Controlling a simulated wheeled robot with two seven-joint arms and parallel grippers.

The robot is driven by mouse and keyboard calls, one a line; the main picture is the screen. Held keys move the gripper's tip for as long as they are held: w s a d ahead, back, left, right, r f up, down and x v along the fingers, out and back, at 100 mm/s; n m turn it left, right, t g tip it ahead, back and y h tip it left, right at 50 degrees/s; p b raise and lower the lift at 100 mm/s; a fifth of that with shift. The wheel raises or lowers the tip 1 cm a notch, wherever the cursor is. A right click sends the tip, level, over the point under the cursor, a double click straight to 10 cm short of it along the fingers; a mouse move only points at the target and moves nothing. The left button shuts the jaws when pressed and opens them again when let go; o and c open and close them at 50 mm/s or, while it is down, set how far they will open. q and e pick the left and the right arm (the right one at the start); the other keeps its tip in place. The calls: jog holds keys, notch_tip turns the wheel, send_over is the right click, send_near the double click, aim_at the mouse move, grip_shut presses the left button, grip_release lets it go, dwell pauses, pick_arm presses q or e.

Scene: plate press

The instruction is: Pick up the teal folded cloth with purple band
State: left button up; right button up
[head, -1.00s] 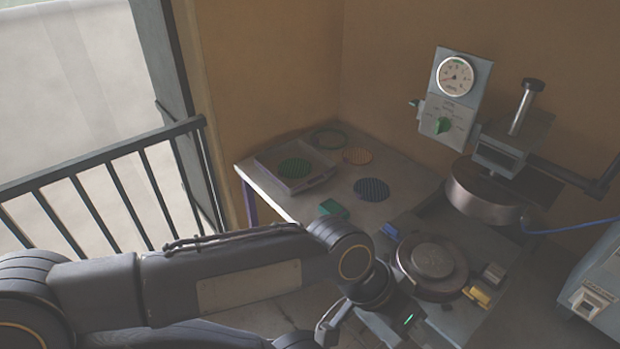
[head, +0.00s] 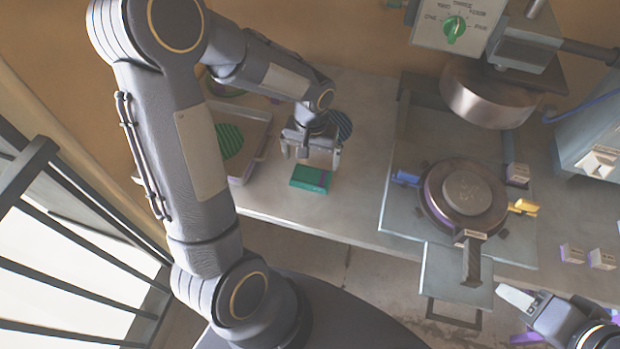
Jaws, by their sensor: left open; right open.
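Whether a fingertip touches the cloth or table I cannot tell. My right gripper (head: 522,315) is at the lower right, below the table's front edge, open and only partly in view.
A grey tray (head: 262,138) with a green ribbed disc (head: 229,140) stands left of the cloth. A dark blue disc (head: 342,124) lies behind my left gripper. The press (head: 490,95) and its round lower plate (head: 466,198) stand to the right. Bare table (head: 362,180) lies between.

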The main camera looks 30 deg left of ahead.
aim_at(311, 175)
pick_arm(q)
notch_tip(311, 175, down, 7)
jog(key=shift+s+f+p, duration=0.1)
jog(key=shift+p, duration=0.35)
jog(key=shift+c, duration=0.4)
jog(key=c, duration=0.5)
